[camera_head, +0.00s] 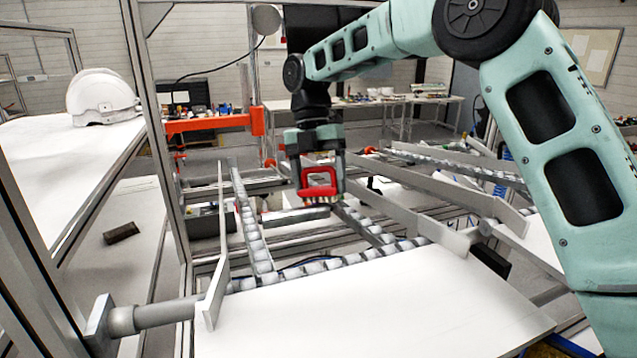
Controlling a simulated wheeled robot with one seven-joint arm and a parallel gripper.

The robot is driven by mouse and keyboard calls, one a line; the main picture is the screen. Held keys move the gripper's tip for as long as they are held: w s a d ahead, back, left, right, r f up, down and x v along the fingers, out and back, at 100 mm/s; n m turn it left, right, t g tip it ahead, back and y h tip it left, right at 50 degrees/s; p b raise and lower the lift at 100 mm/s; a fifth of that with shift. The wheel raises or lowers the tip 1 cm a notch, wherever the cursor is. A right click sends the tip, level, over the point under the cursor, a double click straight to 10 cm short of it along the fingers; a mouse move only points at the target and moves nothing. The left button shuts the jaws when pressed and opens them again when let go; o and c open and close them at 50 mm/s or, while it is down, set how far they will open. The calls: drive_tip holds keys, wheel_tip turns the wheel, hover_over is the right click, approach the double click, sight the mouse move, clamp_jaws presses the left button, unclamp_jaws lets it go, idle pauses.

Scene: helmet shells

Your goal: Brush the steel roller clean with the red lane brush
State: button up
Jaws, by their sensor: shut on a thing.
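My gripper (320,187) hangs fingers down near the middle of the head view. It is shut on the red lane brush (319,174), whose red loop-shaped body shows between the fingers. A short grey metal cylinder (294,215), which looks like the steel roller, lies level just below and a little left of the brush. The brush appears above it; I cannot tell whether they touch. Any dirt on the roller is too small to see.
Roller lanes (330,264) with grey side rails surround the gripper. A white panel (375,310) fills the front. A metal frame post (160,130) stands left. A white helmet shell (100,97) sits on the left table (60,160). A dark brown block (121,233) lies lower left.

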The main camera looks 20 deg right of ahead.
drive_tip(key=shift+v, duration=2.7)
drive_tip(key=shift+v, duration=1.5)
